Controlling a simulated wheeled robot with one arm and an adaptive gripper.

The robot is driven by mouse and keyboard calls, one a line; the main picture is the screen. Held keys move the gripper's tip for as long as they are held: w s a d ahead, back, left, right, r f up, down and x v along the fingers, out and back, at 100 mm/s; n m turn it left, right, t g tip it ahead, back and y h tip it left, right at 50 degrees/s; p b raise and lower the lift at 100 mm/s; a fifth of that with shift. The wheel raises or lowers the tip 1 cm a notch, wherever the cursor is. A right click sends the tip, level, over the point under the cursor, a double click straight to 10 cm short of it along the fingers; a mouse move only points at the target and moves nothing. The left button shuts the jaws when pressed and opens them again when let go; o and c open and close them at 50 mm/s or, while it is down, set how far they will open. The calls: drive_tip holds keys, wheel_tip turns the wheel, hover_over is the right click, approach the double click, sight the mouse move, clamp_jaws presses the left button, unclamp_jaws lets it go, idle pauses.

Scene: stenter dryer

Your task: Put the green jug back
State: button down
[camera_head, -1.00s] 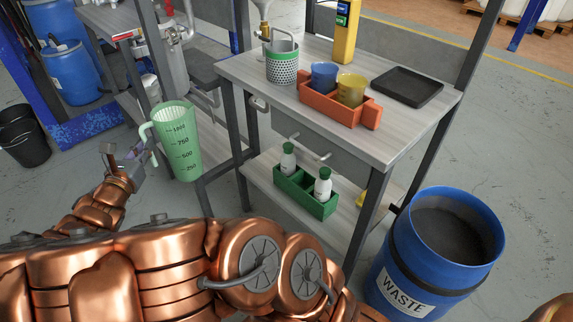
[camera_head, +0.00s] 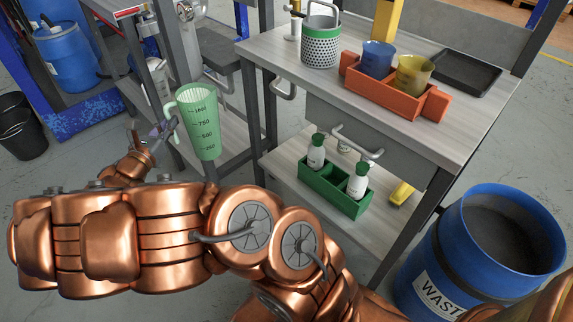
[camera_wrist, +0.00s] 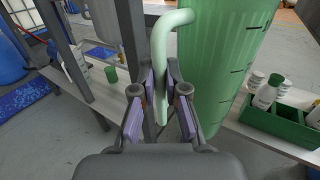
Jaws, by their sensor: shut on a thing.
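The green jug (camera_head: 199,122) is a tall translucent measuring jug with black marks up to 1000. It hangs upright in the air, left of the workbench in the head view. My gripper (camera_head: 168,131) is on its left side, at the handle. In the wrist view my gripper (camera_wrist: 160,92) is shut on the jug's pale handle (camera_wrist: 158,60), and the jug's body (camera_wrist: 225,60) fills the upper right. The inside of the jug is mostly hidden.
The workbench (camera_head: 290,75) holds a perforated can (camera_head: 321,48), an orange caddy (camera_head: 385,93) with blue and yellow cups, and a black tray (camera_head: 468,72). A blue waste bin (camera_head: 430,265) stands right.

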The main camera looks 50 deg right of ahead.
drive_tip(key=s+d+f+m+g+h+b, duration=0.1)
drive_tip(key=d+f+m+g+b, duration=0.15)
drive_tip(key=d+f+b, duration=0.7)
drive_tip(key=s+d+f+m+g+h+b, duration=0.15)
drive_tip(key=d+f+g+b, duration=0.4)
drive_tip(key=f, duration=0.75)
drive_tip(key=w+d+f+t+b, duration=0.1)
drive_tip(key=d+b, duration=0.5)
drive_tip(key=d, duration=1.3)
wheel_tip(320, 180, down, 2)
drive_tip(key=shift+w+d+f+t, duration=0.15)
drive_tip(key=shift+w+t, duration=0.25)
drive_tip(key=shift+w, duration=0.4)
drive_tip(key=c, duration=1.7)
unclamp_jaws()
drive_tip(key=shift+f, duration=0.1)
drive_tip(key=shift+o, duration=1.1)
